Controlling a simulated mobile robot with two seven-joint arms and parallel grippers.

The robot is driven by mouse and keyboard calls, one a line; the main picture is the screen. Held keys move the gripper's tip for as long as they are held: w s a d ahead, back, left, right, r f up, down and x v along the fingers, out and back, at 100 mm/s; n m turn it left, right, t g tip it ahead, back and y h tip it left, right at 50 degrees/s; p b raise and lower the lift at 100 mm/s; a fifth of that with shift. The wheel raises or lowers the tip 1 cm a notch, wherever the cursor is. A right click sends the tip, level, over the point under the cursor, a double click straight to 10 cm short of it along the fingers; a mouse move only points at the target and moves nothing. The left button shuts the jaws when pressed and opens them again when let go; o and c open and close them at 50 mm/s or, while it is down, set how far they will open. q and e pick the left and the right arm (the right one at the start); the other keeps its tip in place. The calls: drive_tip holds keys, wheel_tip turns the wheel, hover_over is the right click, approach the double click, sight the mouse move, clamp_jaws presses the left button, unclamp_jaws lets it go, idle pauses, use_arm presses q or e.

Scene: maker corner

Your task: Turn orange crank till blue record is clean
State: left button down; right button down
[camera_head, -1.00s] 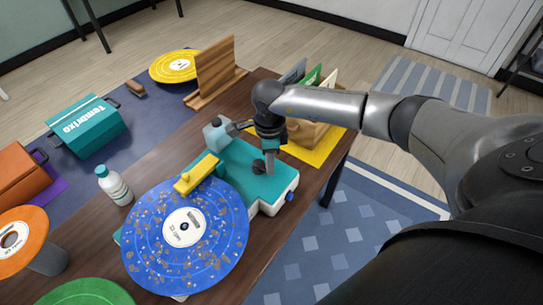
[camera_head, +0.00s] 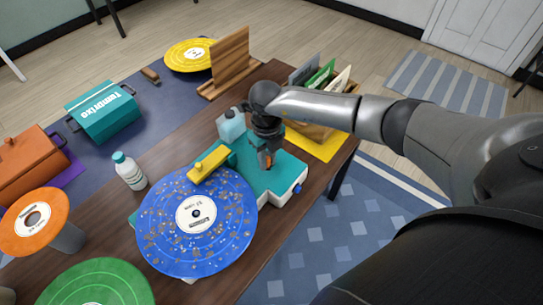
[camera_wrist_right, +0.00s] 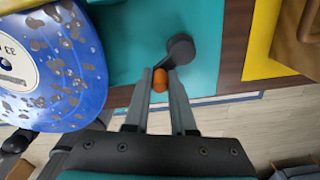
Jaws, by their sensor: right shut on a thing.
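The blue record (camera_head: 175,246) lies on the teal cleaning machine (camera_head: 288,170). Brown and grey specks cover much of it; they also show on the blue record in the right wrist view (camera_wrist_right: 84,68). A yellow bar (camera_head: 208,166) reaches over its far edge. My right gripper (camera_head: 266,161) points down over the machine. In the right wrist view its fingers (camera_wrist_right: 160,86) are closed around the orange crank knob (camera_wrist_right: 159,76), beside the dark crank arm (camera_wrist_right: 181,50). In the head view the crank is mostly hidden by the gripper. My left gripper is not in view.
A white bottle (camera_head: 130,174) stands left of the record. Orange (camera_head: 52,205) and green (camera_head: 125,279) records are at lower left. A wooden rack (camera_head: 232,58), a pale blue container (camera_head: 231,126) and a sleeve crate (camera_head: 322,128) stand around the machine.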

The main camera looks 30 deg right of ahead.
drive_tip(key=m, duration=0.1)
drive_tip(key=w+a+m, duration=0.1)
drive_tip(key=m, duration=0.1)
drive_tip(key=m+p, duration=0.1)
drive_tip(key=m, duration=0.1)
drive_tip(key=shift+w+a, duration=0.2)
drive_tip(key=shift+w, duration=0.05)
drive_tip(key=shift+m, duration=0.4)
drive_tip(key=c, duration=0.7)
unclamp_jaws()
drive_tip(key=shift+c, duration=0.2)
wheel_tip(320, 180, up, 15)
drive_tip(key=p, duration=0.1)
drive_tip(key=shift+r, duration=0.15)
